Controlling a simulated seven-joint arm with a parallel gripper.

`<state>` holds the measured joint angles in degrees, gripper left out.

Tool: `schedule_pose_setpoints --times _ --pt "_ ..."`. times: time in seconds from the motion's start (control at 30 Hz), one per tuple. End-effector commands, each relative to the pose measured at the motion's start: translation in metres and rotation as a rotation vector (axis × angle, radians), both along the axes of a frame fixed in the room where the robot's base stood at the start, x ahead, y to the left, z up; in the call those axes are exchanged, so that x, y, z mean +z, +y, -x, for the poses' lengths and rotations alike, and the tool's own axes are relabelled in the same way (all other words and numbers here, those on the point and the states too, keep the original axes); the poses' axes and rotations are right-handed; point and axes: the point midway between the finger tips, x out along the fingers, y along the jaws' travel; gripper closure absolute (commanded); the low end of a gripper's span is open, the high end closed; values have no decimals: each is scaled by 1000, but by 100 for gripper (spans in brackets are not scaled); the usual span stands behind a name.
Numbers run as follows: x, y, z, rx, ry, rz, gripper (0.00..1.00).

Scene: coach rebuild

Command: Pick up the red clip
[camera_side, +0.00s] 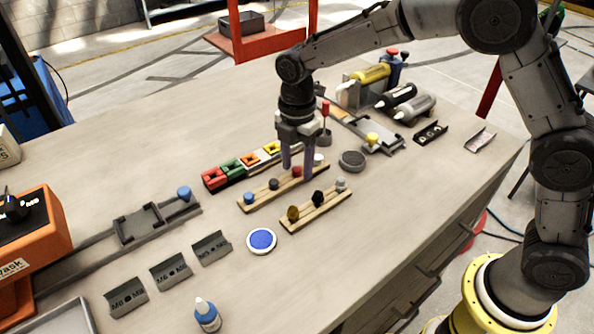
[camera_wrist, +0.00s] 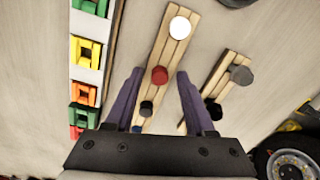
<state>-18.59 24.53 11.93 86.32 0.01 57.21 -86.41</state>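The red clip (camera_side: 213,178) sits at the near left end of a row of coloured clips in the side view. In the wrist view only a small part of the red clip (camera_wrist: 77,131) shows at the lower left, the rest hidden by my gripper's body. My gripper (camera_side: 297,167) points down over the wooden peg strip, to the right of the clip row. Its two purple fingers are apart with nothing held between them. In the wrist view my gripper (camera_wrist: 160,75) frames a red knob on that strip.
Beside the red clip are a green clip (camera_side: 231,167), an orange clip (camera_side: 250,158) and a yellow clip (camera_side: 271,148). The wooden strip (camera_side: 260,197) carries several knobs; a second strip (camera_side: 305,215) lies nearer. A blue round pad (camera_side: 262,240) lies in front.

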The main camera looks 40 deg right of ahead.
Motion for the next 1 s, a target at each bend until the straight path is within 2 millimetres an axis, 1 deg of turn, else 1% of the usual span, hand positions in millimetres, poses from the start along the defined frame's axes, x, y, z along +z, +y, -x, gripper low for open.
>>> schedule_pose_setpoints --times 0.03,0.17,0.2,0.27,0.3,0.63,0.77,0.87,1.0 --pt "0 0 0 0 0 0 56" --pt "0 0 0 0 0 0 80" --pt "0 0 0 0 0 0 87" --pt "0 0 0 0 0 0 98" --pt "0 0 0 0 0 0 100" --pt "1 0 0 0 0 0 100" --pt "4 0 0 0 -1 0 100" --pt "12 0 -1 0 -3 -1 100" --pt "31 0 -1 -1 -4 -1 100"
